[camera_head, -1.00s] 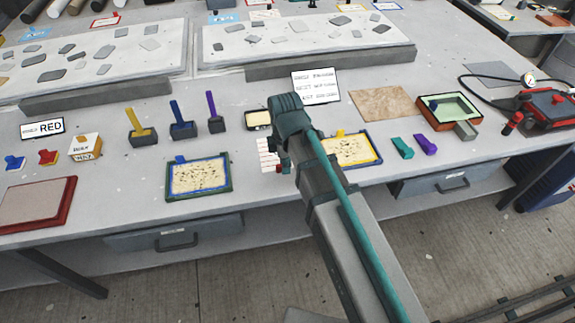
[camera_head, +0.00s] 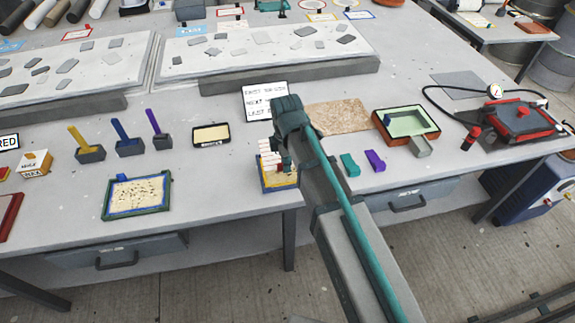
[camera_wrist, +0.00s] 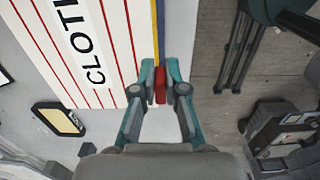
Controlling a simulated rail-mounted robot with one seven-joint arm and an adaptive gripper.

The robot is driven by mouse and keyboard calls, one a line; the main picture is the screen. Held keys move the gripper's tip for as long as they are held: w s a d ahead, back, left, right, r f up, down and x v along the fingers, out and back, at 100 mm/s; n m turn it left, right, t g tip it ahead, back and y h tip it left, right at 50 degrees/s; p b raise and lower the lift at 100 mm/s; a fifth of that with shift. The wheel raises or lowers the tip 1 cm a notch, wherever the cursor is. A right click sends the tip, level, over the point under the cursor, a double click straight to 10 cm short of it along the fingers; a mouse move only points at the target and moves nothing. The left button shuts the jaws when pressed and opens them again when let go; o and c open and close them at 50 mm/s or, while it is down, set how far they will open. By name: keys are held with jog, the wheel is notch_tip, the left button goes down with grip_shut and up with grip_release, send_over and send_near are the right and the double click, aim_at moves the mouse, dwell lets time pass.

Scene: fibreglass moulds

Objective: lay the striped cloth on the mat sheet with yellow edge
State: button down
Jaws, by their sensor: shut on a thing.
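My gripper (camera_head: 284,164) is shut on a red tab at the edge of the striped cloth (camera_head: 267,151). In the wrist view my gripper (camera_wrist: 160,82) pinches this tab, and the white cloth with thin red stripes and the word CLOTH (camera_wrist: 122,42) extends left of it. The mat sheet with yellow edge (camera_head: 290,182) lies in a blue frame at the front of the bench, under my gripper and cloth, which hide most of it. Its yellow edge (camera_wrist: 155,22) shows beside the cloth. I cannot tell whether the cloth touches the mat.
A blue-and-green-edged mat (camera_head: 137,195) lies to the left, and a dark-edged one (camera_head: 211,134) behind. A white sign (camera_head: 266,97) stands behind my gripper. A brown sheet (camera_head: 338,115), teal block (camera_head: 350,164) and purple block (camera_head: 375,160) lie to the right.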

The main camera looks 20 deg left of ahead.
jog(key=shift+s+a, duration=0.1)
jog(key=shift+a, duration=0.1)
jog(key=shift+d, duration=0.1)
jog(key=shift+f+b, duration=1.35)
jog(key=shift+f, duration=2)
jog(key=shift+g+p, duration=0.4)
jog(key=shift+p, duration=0.25)
jog(key=shift+f, duration=0.35)
jog(key=shift+f, duration=0.15)
jog(key=shift+t+b, duration=0.3)
jog(key=shift+b, duration=0.35)
